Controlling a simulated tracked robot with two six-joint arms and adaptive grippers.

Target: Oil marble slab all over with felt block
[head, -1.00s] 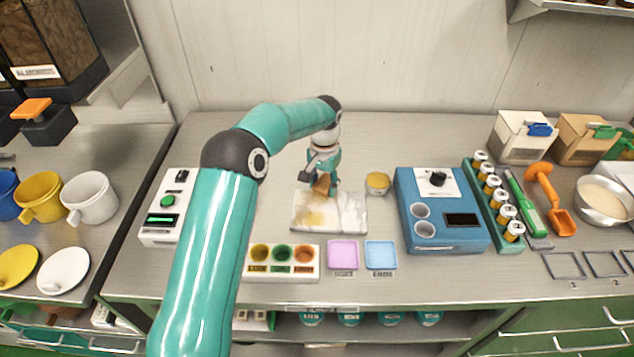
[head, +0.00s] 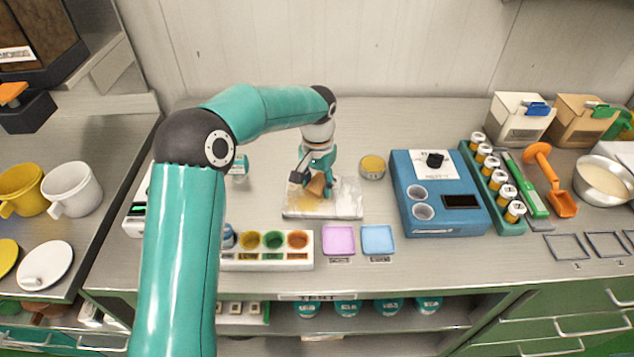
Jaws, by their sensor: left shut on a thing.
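The marble slab (head: 345,203) is a pale, veined square lying on the steel bench in the middle. A yellowish oily patch shows on its left part; the right part looks pale. My left gripper (head: 308,184) is over the left half of the slab, shut on the brown felt block (head: 317,186). The block is at the slab's surface; I cannot tell whether it touches. The gripper hides part of the slab's back edge. My right gripper is not in view.
A small round dish of yellow (head: 372,167) stands right of the slab, then a blue device (head: 441,195). In front are a white holder with coloured cups (head: 269,245), a pink tray (head: 338,240) and a blue tray (head: 378,239). The bench behind the slab is clear.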

